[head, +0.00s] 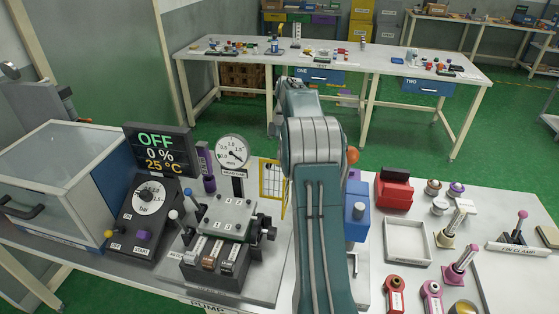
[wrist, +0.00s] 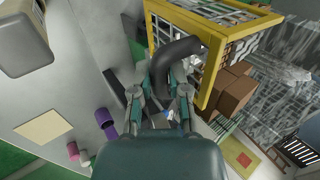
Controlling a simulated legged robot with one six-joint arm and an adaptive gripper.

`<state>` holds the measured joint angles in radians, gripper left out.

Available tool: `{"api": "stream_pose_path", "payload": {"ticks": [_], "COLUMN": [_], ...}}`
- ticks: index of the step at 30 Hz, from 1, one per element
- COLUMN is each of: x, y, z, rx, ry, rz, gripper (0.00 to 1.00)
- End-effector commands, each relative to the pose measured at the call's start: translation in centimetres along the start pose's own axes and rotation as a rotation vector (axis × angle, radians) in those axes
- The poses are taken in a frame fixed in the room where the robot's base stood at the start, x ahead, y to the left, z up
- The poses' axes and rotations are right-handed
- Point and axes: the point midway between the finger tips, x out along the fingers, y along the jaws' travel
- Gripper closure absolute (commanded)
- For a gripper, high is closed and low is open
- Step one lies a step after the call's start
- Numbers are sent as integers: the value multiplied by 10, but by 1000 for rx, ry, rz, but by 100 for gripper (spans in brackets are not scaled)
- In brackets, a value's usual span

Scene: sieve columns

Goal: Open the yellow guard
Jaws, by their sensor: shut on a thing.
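The yellow guard (head: 271,182) is a yellow frame with mesh, standing upright just left of my arm in the head view, partly hidden by it. In the wrist view the yellow guard (wrist: 214,75) shows close up at the top, with its mesh panel seen at an angle. A dark curved handle (wrist: 180,52) stands at the guard's edge. My gripper (wrist: 164,78) is shut on this handle, with a finger on each side of it. In the head view my gripper is hidden behind my arm.
A pressure gauge (head: 233,151) and a clamp-like machine (head: 225,218) stand left of my arm. A blue block (head: 356,213), a red box (head: 393,188) and a white tray (head: 407,241) are on the right. Brown boxes (wrist: 235,92) show beyond the guard in the wrist view.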

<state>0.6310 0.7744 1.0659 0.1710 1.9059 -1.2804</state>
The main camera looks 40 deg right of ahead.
Motion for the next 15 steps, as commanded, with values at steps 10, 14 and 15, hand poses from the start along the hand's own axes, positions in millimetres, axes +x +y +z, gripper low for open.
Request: {"api": "stream_pose_path", "payload": {"ticks": [10, 14, 15], "x": [2, 2, 2], "y": [2, 2, 2], "z": [1, 1, 2], "rx": [2, 2, 2], "ry": [-3, -4, -4], "rz": [-16, -16, -16], "gripper": [100, 100, 61]}}
